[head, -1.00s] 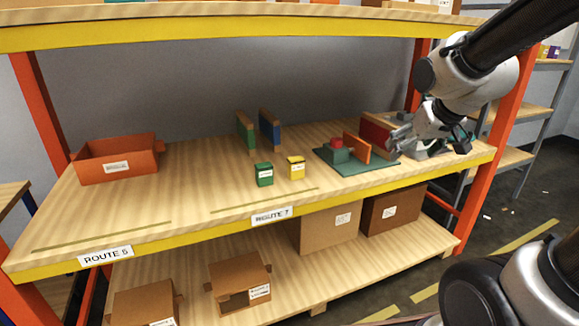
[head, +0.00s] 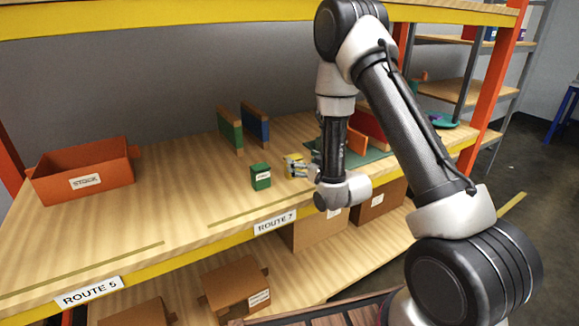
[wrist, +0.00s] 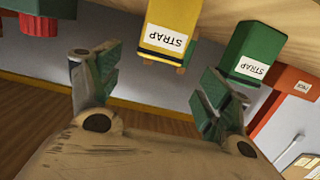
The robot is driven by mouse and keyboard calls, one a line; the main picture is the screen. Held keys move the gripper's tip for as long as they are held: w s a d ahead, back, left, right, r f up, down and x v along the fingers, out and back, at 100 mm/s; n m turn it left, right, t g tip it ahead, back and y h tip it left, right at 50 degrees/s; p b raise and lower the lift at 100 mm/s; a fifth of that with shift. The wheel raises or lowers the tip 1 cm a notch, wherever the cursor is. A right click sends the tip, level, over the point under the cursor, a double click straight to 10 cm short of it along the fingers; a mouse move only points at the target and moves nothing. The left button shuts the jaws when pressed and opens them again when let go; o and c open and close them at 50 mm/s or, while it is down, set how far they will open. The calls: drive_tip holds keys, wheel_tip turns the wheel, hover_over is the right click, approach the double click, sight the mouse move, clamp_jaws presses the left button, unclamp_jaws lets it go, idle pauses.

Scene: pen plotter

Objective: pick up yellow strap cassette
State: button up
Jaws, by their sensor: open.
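The yellow strap cassette (wrist: 171,30) is a small box with a white STRAP label, upside down in the wrist view. In the head view the yellow strap cassette (head: 294,160) stands on the shelf, partly hidden by my gripper (head: 298,170). In the wrist view my gripper (wrist: 158,88) is open, with its green-padded fingers apart and nothing between them. The cassette lies just beyond the fingertips, roughly in line with the gap. A green strap cassette (head: 261,177) stands to its left in the head view, and shows right of it in the wrist view (wrist: 252,55).
An orange bin labelled STOCK (head: 84,176) stands at the shelf's left. Green (head: 229,127) and blue (head: 256,124) upright panels stand behind the cassettes. The green-based fixture (head: 370,155) is partly behind my arm. The shelf's left-middle (head: 160,210) is clear.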

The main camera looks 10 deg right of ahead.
sight(295, 158)
drive_tip(key=x, duration=0.7)
drive_tip(key=shift+d+f, duration=0.1)
drive_tip(key=shift+f, duration=0.1)
drive_tip(key=c, duration=1.2)
drive_tip(key=shift+o, duration=0.2)
drive_tip(key=shift+r, duration=0.1)
